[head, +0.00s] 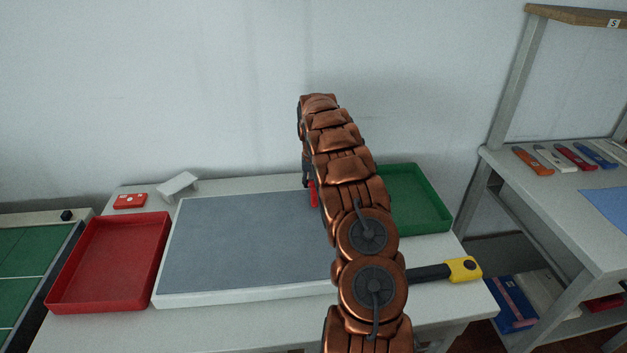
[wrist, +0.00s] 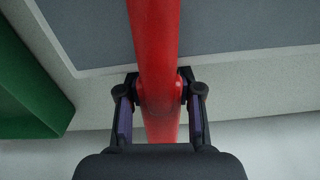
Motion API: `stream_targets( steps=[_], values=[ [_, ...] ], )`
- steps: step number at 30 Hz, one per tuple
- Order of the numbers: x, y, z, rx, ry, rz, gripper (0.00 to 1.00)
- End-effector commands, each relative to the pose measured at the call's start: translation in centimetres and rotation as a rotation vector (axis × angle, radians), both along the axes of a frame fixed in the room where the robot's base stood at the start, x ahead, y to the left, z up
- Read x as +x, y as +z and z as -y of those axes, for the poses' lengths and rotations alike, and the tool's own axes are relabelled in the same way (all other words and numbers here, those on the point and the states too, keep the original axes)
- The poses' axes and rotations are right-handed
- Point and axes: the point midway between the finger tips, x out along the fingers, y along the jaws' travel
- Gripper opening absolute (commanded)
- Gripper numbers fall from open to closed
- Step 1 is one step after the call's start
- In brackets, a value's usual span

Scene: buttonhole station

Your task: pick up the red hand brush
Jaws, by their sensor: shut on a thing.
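The red hand brush shows in the wrist view as a long red bar (wrist: 155,40) running from the top edge down between my fingers. Its ends and any bristles are out of view or hidden. My gripper (wrist: 159,84) is shut on this bar, one finger pressed to each side. In the head view only a small red piece (head: 313,194) shows beside my arm, near the back right of the grey mat. My arm hides most of the brush and gripper there. I cannot tell whether the brush touches the surface below.
The grey mat in its pale frame (head: 245,235) fills the table's middle. A red tray (head: 66,308) is at left, a green tray (head: 442,228) at right. A yellow-ended black tool (head: 463,269) lies front right. A red box (head: 130,201) and white stand (head: 177,186) sit back left.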

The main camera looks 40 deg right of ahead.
Motion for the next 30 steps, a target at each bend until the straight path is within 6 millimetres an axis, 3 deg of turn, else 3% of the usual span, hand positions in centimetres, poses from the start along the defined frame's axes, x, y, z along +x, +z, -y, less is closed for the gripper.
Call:
stream_targets(
  steps=[5,18,25,30],
  values=[
    [0.1,0.9,0.0,-0.002,0.000,0.002,0.00],
    [0.1,5.6,0.0,-0.003,0.001,0.003,0.00],
    [0.0,7.1,0.0,-0.001,-0.001,0.001,0.00],
    [-0.4,7.1,-0.3,-0.002,-0.001,0.001,0.00]
  ],
)
